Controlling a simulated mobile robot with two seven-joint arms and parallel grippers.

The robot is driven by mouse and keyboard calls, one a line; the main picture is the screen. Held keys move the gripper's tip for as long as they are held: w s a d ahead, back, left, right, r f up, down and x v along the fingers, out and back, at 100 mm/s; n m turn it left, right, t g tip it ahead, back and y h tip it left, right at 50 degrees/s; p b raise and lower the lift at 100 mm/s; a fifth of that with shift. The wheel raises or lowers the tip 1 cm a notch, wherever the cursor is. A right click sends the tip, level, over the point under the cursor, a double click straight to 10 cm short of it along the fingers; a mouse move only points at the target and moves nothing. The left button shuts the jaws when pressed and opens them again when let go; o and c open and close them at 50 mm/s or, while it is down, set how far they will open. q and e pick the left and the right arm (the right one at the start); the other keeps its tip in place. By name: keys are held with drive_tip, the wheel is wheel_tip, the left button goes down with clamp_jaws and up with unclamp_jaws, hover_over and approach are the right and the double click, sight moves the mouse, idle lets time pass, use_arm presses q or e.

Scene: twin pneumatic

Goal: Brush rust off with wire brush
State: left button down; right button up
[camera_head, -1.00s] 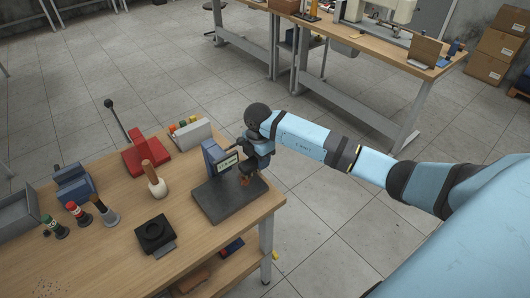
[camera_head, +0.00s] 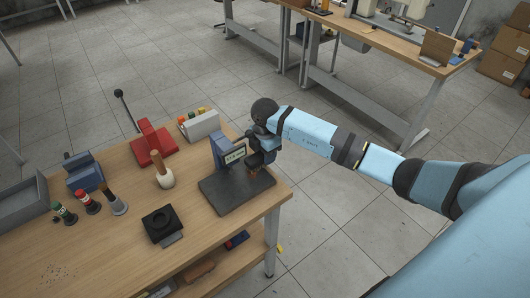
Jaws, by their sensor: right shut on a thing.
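My right gripper (camera_head: 256,166) is low over the black plate of a blue device with a small display (camera_head: 229,157), on the table's right end. It is shut on a small orange-brown thing (camera_head: 254,174), mostly hidden by the fingers; I cannot tell what it is. Whether this thing touches the plate (camera_head: 230,197) is unclear. No wire brush can be made out for certain. A pale round-headed tool with a wooden handle (camera_head: 164,176) stands left of the device. My left gripper is out of view.
A red lever tool (camera_head: 152,144), a grey rack with coloured tops (camera_head: 201,126), a black square block (camera_head: 161,224), several small bottles (camera_head: 89,202), a blue fixture (camera_head: 83,173) and a grey tray (camera_head: 22,205) stand on the wooden table.

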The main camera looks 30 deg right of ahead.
drive_tip(key=shift+f, duration=0.3)
drive_tip(key=shift+w, duration=0.1)
